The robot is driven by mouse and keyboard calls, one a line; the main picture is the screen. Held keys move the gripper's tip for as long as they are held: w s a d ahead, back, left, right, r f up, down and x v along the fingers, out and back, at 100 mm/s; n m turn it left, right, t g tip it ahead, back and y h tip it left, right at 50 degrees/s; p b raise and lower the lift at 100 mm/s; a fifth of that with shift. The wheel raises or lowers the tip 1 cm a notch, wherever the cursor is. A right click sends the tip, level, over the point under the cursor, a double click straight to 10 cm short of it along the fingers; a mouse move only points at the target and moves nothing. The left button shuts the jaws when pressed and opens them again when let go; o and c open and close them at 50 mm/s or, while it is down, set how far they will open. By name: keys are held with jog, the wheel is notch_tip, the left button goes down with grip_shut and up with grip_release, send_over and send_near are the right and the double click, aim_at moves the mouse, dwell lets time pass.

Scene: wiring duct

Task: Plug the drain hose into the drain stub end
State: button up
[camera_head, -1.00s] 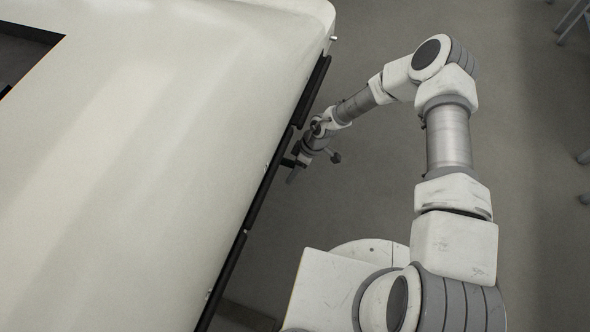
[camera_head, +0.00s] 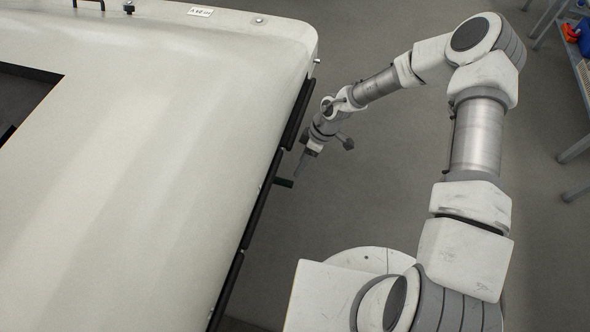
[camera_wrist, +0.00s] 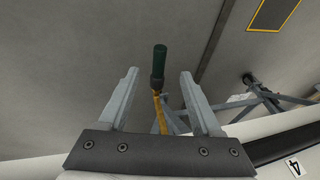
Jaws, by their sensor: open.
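My gripper (camera_wrist: 160,74) is open and empty. In the wrist view its two grey fingers stand apart. A dark green cylinder with a black collar (camera_wrist: 159,62) shows between the fingertips, with a yellow hose (camera_wrist: 164,116) running down from it; this looks like the drain hose. It touches neither finger, and its depth is hard to judge. In the head view my gripper (camera_head: 303,166) hangs beside the white cabinet, just above a short dark peg (camera_head: 284,182) on its side, probably the hose end. A black round fitting (camera_wrist: 249,79) at right may be the drain stub; I cannot be sure.
The large white cabinet (camera_head: 150,170) with a black side rail (camera_head: 255,215) fills the left. Grey struts (camera_wrist: 262,100) show in the wrist view. A shelf (camera_head: 578,62) with blue and red items stands at upper right.

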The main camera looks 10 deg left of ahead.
jog(key=v, duration=0.2)
jog(key=shift+d+r, duration=0.1)
jog(key=shift+r, duration=0.2)
dwell(0.3)
